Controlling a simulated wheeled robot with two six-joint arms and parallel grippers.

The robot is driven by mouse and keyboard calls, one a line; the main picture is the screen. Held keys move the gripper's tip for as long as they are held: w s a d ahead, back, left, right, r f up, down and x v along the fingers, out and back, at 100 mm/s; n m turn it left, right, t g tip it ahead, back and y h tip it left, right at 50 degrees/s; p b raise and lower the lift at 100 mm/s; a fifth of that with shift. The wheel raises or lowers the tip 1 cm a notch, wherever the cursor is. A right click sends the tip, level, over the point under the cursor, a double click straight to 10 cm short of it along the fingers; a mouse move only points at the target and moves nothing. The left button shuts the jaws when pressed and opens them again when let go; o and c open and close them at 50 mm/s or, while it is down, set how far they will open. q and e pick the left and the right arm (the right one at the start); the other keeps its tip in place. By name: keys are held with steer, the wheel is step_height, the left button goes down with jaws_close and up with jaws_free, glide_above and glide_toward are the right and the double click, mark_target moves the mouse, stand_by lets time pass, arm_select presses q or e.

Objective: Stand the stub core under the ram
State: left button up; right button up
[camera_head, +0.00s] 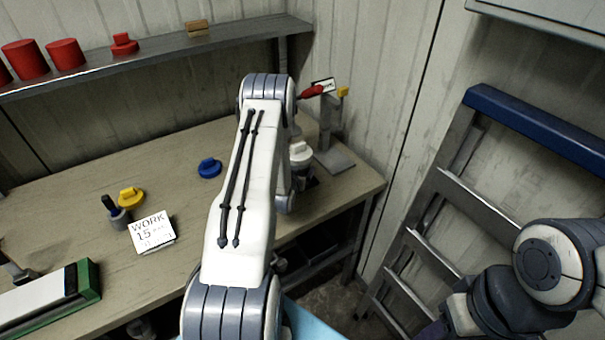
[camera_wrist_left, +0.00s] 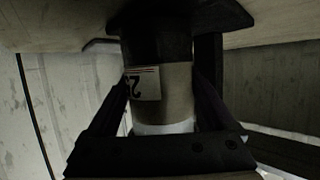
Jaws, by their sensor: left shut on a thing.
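In the left wrist view, my left gripper (camera_wrist_left: 163,120) is shut on a cylinder, which I take to be the stub core (camera_wrist_left: 178,95). It has a tan-grey middle with a pale label showing an upside-down 2, a dark end and a white end. My right gripper is out of view.
The wooden bench (camera_head: 85,225) holds a blue knobbed piece (camera_head: 209,168), a yellow one (camera_head: 131,197), a grey pot (camera_head: 118,215), a work card (camera_head: 152,232) and a green-edged tray (camera_head: 88,280). Red cylinders stand on the shelf (camera_head: 150,65). A ladder (camera_head: 440,190) leans at right.

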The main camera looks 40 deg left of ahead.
arm_select(q)
steer(key=shift+w+a+r, duration=0.1)
steer(key=shift+w+a, duration=0.15)
steer(key=shift+a, duration=0.35)
steer(key=shift+w+a+f, duration=0.1)
steer(key=shift+w+a, duration=0.15)
steer(key=shift+a, duration=0.4)
steer(key=shift+w+a+r, duration=0.1)
steer(key=shift+w+a, duration=0.15)
steer(key=shift+a, duration=0.35)
steer(key=shift+f+b, duration=0.3)
steer(key=shift+b, duration=0.3)
steer(key=o, duration=1)
steer(key=shift+f, duration=0.15)
steer(key=shift+s, duration=0.1)
